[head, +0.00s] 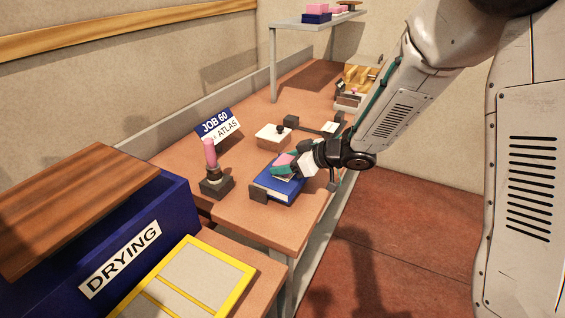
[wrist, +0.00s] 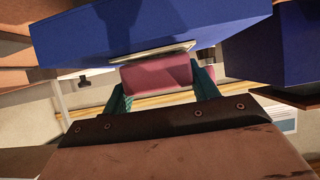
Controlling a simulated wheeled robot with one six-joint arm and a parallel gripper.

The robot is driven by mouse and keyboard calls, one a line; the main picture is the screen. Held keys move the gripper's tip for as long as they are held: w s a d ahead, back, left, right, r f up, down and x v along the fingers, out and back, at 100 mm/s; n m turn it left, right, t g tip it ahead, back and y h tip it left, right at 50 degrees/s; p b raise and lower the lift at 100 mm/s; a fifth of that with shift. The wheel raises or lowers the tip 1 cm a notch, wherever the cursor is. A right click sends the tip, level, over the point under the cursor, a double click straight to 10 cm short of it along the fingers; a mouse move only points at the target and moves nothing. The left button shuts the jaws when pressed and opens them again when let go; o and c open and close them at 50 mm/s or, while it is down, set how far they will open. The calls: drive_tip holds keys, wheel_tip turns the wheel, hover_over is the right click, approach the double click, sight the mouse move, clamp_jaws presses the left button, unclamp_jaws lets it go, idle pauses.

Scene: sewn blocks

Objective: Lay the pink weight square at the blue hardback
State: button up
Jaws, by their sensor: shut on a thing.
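The blue hardback (head: 277,190) lies flat near the front edge of the red-brown bench, with a dark block (head: 259,194) against its near end. In the wrist view its blue face (wrist: 150,30) fills the top. The pink weight (head: 285,160) is between the teal fingers of my gripper (head: 284,166), over the hardback. In the wrist view the fingers (wrist: 162,82) sit either side of the pink weight (wrist: 157,74). A thin pale piece (wrist: 152,51) shows between weight and blue cover. I cannot tell whether the weight touches what is beneath it.
A pink-handled tool (head: 210,153) stands upright in a dark base left of the hardback. A pale block with a black knob (head: 273,137) sits behind it. A JOB 60 sign (head: 217,127) stands at the back. A blue DRYING box (head: 120,255) fills the lower left.

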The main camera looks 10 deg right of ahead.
idle(0.3)
drive_tip(key=shift+f, duration=0.15)
drive_tip(key=o, duration=1.6)
drive_tip(key=shift+c, duration=0.2)
